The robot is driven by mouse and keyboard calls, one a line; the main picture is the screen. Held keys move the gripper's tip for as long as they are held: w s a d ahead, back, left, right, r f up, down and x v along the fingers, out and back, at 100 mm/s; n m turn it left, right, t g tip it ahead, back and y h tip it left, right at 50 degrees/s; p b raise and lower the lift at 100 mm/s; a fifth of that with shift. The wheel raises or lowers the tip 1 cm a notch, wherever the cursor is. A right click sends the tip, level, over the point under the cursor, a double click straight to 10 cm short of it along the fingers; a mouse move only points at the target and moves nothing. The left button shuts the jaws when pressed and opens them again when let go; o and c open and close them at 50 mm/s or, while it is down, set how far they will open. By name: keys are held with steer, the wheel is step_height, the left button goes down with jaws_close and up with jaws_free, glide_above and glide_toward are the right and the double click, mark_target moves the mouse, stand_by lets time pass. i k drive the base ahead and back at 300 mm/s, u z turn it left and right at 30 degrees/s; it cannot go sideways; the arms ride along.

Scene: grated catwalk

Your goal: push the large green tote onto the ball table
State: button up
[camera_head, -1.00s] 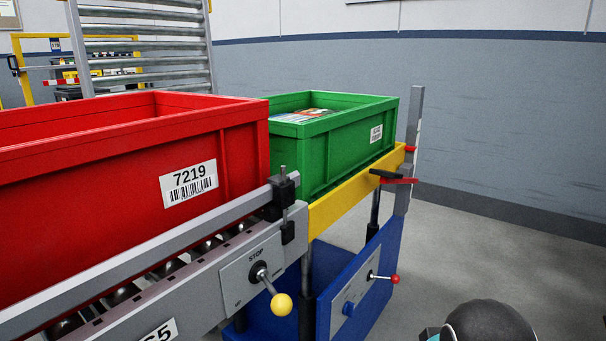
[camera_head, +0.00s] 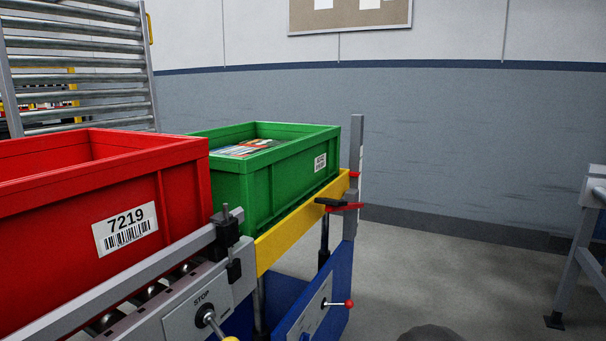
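The large green tote (camera_head: 283,176) sits at the middle left on a yellow-sided platform (camera_head: 296,228) with a blue base, at the end of a roller conveyor. Printed items lie inside it, and a small label is on its side. I cannot tell whether this platform is the ball table. My gripper is not clearly in view; only a dark rounded shape, which may be part of my arm, shows at the bottom edge.
A red tote (camera_head: 122,196) labelled 7219 stands on the conveyor (camera_head: 196,312) behind a grey rail. A grey post (camera_head: 355,160) rises at the platform's far end. A grey metal stand (camera_head: 582,250) is at the right edge. Bare floor lies between.

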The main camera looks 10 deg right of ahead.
mark_target(267, 169)
steer(key=u, duration=2.8)
steer(key=k, duration=2.05)
steer(key=z, duration=2.1)
steer(key=i, duration=1.05)
steer(key=z, duration=0.05)
